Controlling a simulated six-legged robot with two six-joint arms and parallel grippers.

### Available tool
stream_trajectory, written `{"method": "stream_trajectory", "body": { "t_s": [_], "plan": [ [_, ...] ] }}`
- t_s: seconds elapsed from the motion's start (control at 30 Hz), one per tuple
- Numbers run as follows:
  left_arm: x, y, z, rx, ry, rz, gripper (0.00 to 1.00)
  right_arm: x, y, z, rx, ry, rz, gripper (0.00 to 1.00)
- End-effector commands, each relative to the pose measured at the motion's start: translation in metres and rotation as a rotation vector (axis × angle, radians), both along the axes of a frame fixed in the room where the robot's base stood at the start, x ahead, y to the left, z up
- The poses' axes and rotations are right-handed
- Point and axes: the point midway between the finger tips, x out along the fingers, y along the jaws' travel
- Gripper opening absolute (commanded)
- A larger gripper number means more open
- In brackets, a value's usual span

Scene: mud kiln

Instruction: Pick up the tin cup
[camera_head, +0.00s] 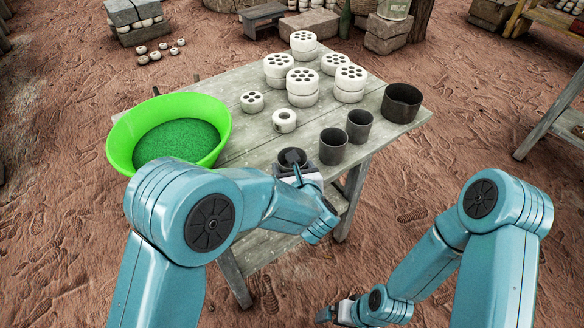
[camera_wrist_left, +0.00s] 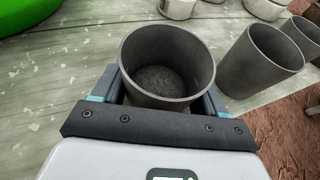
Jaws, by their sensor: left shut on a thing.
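The grey tin cup (camera_wrist_left: 165,80) sits between the two fingers of my left gripper (camera_wrist_left: 160,100) in the left wrist view, its open rim facing the camera and its inside empty. In the head view the cup (camera_head: 291,156) is at the front edge of the table, partly hidden by my left gripper (camera_head: 293,168), which is shut on it. I cannot tell whether its base touches the table. Two similar grey cups stand to its right, the nearer (camera_head: 333,147) close by and the other (camera_head: 359,126) farther back. My right gripper (camera_head: 335,313) is low at the bottom, away from the table.
The wooden table (camera_head: 215,172) also carries a green basin (camera_head: 222,127) of green material at left, a wider dark pot (camera_head: 401,104) at right, and several white perforated blocks (camera_head: 303,82) behind. Muddy ground surrounds the table.

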Motion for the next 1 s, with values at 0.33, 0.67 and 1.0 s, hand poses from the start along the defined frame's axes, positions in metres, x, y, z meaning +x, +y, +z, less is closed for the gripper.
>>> {"method": "stream_trajectory", "body": {
  "t_s": [0.33, 0.67, 1.0],
  "plan": [
    [0.003, 0.001, 0.025, -0.002, -0.005, 0.0, 0.38, 0.0, 0.0, 0.004, 0.0, 0.0, 0.0, 0.98],
    [0.002, 0.001, 0.123, -0.005, -0.007, 0.0, 0.38, 0.0, 0.0, 0.019, 0.0, 0.0, 0.0, 0.98],
    [0.002, 0.001, 0.192, -0.001, -0.002, -0.001, 0.38, 0.0, 0.0, 0.03, 0.0, 0.0, 0.0, 0.98]
  ]
}}
